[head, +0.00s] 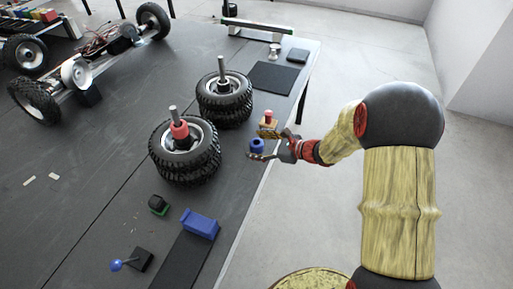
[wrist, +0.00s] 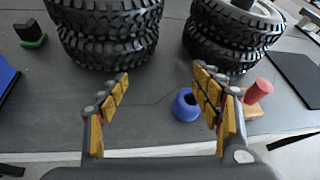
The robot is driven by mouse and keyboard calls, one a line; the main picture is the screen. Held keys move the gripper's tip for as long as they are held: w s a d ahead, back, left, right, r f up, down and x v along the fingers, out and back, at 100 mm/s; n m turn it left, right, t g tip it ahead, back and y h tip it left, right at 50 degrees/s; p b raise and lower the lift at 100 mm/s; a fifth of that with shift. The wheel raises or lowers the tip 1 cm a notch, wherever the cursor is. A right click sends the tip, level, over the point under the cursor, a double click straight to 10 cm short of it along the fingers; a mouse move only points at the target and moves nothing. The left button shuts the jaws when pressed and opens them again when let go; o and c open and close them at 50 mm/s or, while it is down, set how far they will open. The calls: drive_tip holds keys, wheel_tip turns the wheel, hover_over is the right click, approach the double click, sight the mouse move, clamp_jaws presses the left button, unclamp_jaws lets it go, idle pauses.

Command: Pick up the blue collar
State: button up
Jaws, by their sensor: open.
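The blue collar (head: 257,144) is a small blue ring on the dark table near its right edge, beside the stacked tires. In the wrist view the blue collar (wrist: 185,105) lies between the fingers, nearer the right finger and a little beyond it, with its hole showing. My gripper (head: 267,145) is open and empty, its fingers spread near the collar. In the wrist view my gripper (wrist: 165,90) shows yellow finger pads on both sides. The right finger overlaps the collar's right side in that view. I cannot tell whether it touches.
Two tire stacks stand left of the collar, the near one (head: 186,165) with a red collar (head: 179,130) on its post. A red peg on a wooden block (head: 268,119) sits close behind. A blue block (head: 200,224) and a blue-knobbed lever (head: 118,264) lie nearer.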

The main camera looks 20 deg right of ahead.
sight(253, 141)
drive_tip(key=d+f+m, duration=0.1)
drive_tip(key=f, duration=0.1)
drive_tip(key=w+d+f+m+t+h, duration=0.1)
drive_tip(key=d+f+m, duration=0.1)
drive_tip(key=w+d+f+m, duration=0.1)
drive_tip(key=d+f, duration=0.1)
drive_tip(key=shift+w+d+f+m+t+h, duration=0.1)
drive_tip(key=shift+w+f+m+t+h, duration=0.2)
drive_tip(key=shift+t, duration=0.1)
drive_tip(key=shift+w+f, duration=0.2)
drive_tip(key=shift+b+x, duration=0.55)
drive_tip(key=shift+x, duration=0.35)
drive_tip(key=b+x, duration=0.2)
drive_tip(key=x, duration=0.2)
drive_tip(key=shift+w, duration=0.3)
drive_tip(key=shift+w+a, duration=0.3)
drive_tip(key=shift+w, duration=0.1)
drive_tip(key=c, duration=0.3)
drive_tip(key=c, duration=1)
drive_tip(key=shift+r, duration=0.1)
